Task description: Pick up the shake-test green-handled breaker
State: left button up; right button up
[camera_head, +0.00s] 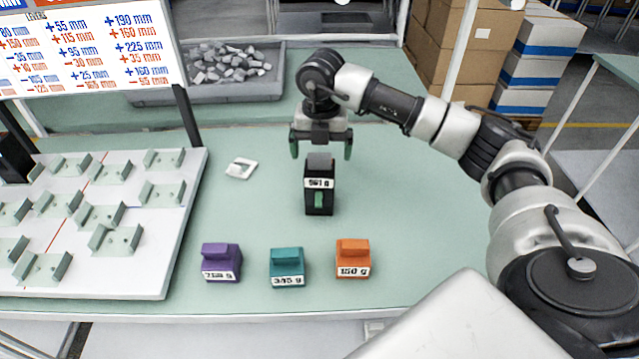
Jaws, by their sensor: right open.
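The green-handled breaker (319,199) is a black block with a grey top, a white label and a small green handle on its front. It stands upright on the pale green table, near the middle. My right gripper (320,152) is open just above and behind the breaker's top, pointing down, with its two green-tipped fingers to either side. I cannot tell whether the fingers touch the breaker. My left gripper is not in view.
A purple block (221,262), a teal block (287,268) and an orange block (352,259) stand along the front. A white board (120,262) with several clips fills the left. A small white piece (240,168) lies nearby. A grey bin (160,97) of grey pieces sits behind.

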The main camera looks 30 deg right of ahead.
aim_at(319, 167)
notch_tip(319, 167, down, 4)
jog(key=shift+a+f+p, duration=0.1)
jog(key=shift+p, duration=0.75)
jog(key=shift+w+f, duration=0.1)
jog(key=shift+f, duration=0.55)
jog(key=c, duration=1.8)
jog(key=shift+w+r, duration=0.1)
grip_shut()
